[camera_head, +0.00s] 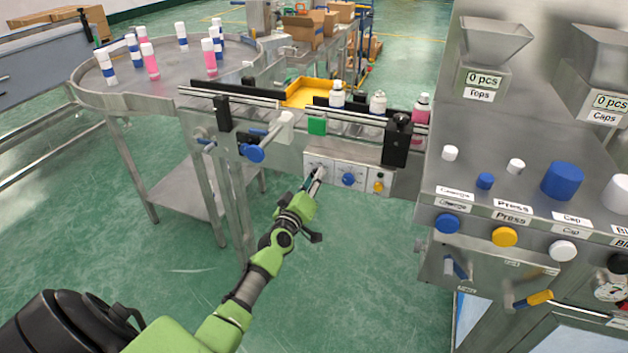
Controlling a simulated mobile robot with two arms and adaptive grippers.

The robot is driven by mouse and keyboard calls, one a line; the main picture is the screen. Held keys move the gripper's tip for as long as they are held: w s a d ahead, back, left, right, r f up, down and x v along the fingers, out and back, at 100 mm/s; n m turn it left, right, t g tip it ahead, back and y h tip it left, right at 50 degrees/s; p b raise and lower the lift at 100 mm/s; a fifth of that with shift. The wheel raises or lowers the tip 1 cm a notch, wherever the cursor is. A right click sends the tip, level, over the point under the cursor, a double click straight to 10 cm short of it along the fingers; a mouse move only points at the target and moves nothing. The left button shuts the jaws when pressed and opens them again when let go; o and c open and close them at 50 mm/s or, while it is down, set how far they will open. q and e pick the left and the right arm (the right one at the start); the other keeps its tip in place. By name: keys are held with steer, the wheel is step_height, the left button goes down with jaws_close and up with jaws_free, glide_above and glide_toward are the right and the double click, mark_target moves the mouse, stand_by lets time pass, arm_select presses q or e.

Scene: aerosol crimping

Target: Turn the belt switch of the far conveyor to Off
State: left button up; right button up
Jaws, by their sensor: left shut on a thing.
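A small control panel (334,165) is on the front of the conveyor (270,105). It carries a switch at its left end, a blue knob (348,179) in the middle and a yellow button (378,187) at the right. My left gripper (317,176) reaches up to the panel's left end and is shut on the switch there. The fingers cover most of that switch, so its setting cannot be read. My right gripper is not in view.
A round table (165,75) with several bottles stands at the left. Bottles (378,102) stand on the conveyor beside a yellow tray (305,93). A machine cabinet (530,180) with knobs and hoppers stands close on the right. The floor below the panel is clear.

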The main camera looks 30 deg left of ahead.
arm_select(q)
steer(key=shift+n, duration=0.7)
steer(key=o, duration=1.1)
steer(key=v, duration=1.2)
steer(key=shift+f, duration=0.1)
